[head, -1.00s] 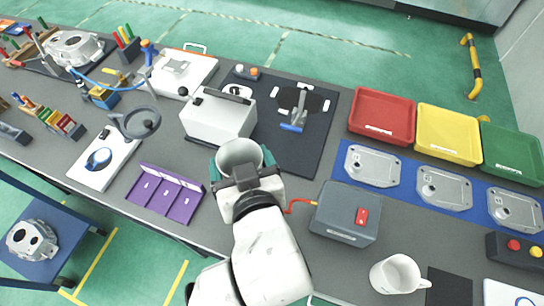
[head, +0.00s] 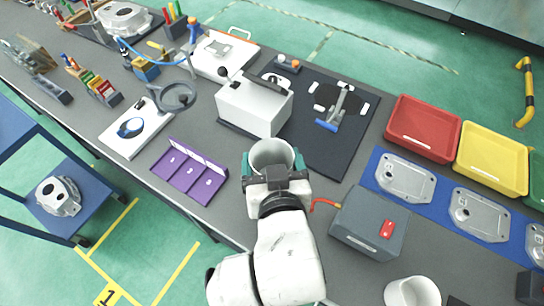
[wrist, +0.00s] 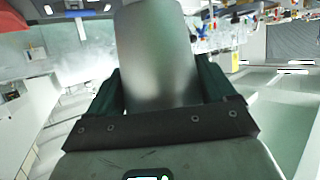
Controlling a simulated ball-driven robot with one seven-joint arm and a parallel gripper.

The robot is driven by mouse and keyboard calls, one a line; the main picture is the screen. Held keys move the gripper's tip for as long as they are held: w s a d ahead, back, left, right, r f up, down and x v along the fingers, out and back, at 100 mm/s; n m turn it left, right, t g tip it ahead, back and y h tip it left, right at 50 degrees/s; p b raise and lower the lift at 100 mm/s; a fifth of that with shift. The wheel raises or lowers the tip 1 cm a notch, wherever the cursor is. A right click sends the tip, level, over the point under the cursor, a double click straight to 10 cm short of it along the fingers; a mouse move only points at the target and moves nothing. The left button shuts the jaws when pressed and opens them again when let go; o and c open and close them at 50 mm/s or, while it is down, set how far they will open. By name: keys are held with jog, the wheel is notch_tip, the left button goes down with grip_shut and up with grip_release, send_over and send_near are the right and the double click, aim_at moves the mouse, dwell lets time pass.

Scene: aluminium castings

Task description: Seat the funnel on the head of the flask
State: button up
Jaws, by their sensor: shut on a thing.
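My gripper (head: 273,168) is in the lower middle of the head view, with green fingers on both sides of a grey, open-topped round vessel (head: 270,152). It is shut on this vessel and holds it with the wide mouth up. The vessel also shows in the wrist view (wrist: 158,60) as a smooth, shiny grey wall between the fingers (wrist: 160,95). Its lower part is hidden by my gripper in the head view. I cannot tell whether it is the funnel or the flask. I cannot make out the other of the two with certainty.
A light box with a black knob (head: 252,108) stands just beyond my gripper. A purple divided tray (head: 205,168) is to the left, a grey box with a red switch (head: 364,228) to the right. Red (head: 424,128) and yellow (head: 494,158) bins are farther right. A white mug (head: 412,292) stands near the bottom edge.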

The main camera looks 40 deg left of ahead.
aim_at(270, 163)
jog(key=shift+f+b, duration=0.4)
jog(key=shift+f, duration=0.5)
jog(key=shift+p, duration=0.65)
dwell(0.9)
jog(key=shift+f+b, duration=0.7)
jog(key=shift+f, duration=0.3)
jog(key=o, duration=0.9)
jog(key=shift+o, duration=0.2)
jog(key=b+v, duration=0.1)
jog(key=v, duration=1)
jog(key=shift+a, duration=0.15)
